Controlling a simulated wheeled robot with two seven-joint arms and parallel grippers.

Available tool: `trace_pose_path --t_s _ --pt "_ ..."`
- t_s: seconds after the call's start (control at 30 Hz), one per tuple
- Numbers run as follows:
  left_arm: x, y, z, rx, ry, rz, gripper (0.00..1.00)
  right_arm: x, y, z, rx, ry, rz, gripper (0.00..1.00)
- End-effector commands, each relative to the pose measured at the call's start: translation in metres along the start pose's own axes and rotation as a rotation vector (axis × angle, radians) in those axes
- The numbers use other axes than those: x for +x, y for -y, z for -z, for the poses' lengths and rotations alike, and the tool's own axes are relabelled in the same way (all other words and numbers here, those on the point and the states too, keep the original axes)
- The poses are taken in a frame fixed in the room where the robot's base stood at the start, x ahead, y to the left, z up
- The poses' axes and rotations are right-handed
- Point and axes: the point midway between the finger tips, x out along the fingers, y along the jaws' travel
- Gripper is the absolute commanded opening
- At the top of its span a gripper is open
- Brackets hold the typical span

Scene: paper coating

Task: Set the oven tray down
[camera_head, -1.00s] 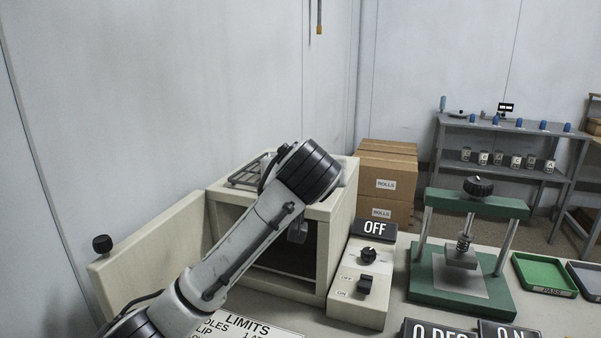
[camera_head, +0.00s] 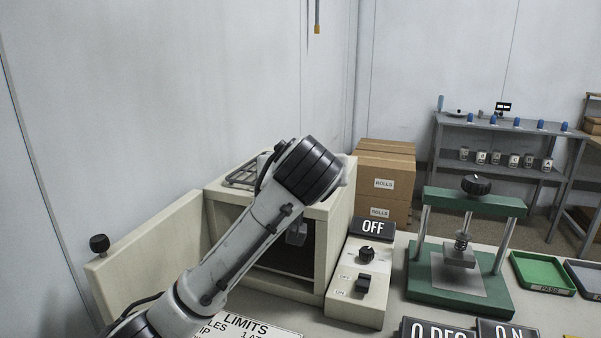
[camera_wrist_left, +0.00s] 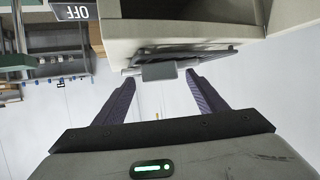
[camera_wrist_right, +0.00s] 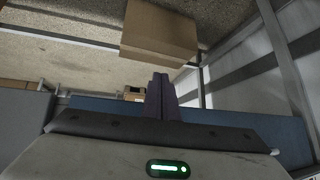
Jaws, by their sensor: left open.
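The oven tray (camera_head: 243,173), a dark grey wire-like frame, lies on top of the cream oven (camera_head: 340,215), partly hidden behind my left arm. In the left wrist view, which looks upside down, the tray (camera_wrist_left: 188,54) shows edge-on along the oven's top, with a grey tab (camera_wrist_left: 160,71) sticking out. My left gripper (camera_wrist_left: 160,76) is open, its dark fingers on either side of the tab; I cannot tell if they touch it. My right gripper (camera_wrist_right: 160,78) is shut and empty, away from the oven.
The oven door (camera_head: 150,255) stands open to the left. Right of the oven are a switch box (camera_head: 356,290) below an OFF sign (camera_head: 372,229), a green press (camera_head: 462,290) and a green tray (camera_head: 543,272). Cartons (camera_head: 385,182) stand behind. A limits sign (camera_head: 250,328) lies in front.

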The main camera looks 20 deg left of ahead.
Motion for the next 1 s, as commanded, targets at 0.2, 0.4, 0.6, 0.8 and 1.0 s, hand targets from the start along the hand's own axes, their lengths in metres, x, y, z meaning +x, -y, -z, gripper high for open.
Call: trace_pose_path --t_s 0.2,0.4,0.6,0.8,1.0 --pt "-0.049 -0.001 -0.001 -0.001 -0.002 -0.006 0.65 0.004 0.000 -0.005 0.000 0.002 0.000 0.00" --pt "-0.084 -0.001 0.001 0.000 0.000 -0.005 0.65 0.001 0.000 -0.004 0.001 0.005 0.000 0.00" --pt "-0.098 0.000 0.000 0.000 0.002 -0.001 0.65 -0.001 0.000 -0.003 0.001 0.005 0.000 0.00" --pt "-0.099 0.000 -0.001 0.000 0.002 0.000 0.65 0.000 0.000 -0.003 0.001 0.005 0.000 0.00" --pt "-0.093 -0.001 -0.008 0.011 0.011 -0.008 0.65 0.000 0.000 -0.002 0.000 0.004 0.000 0.00"
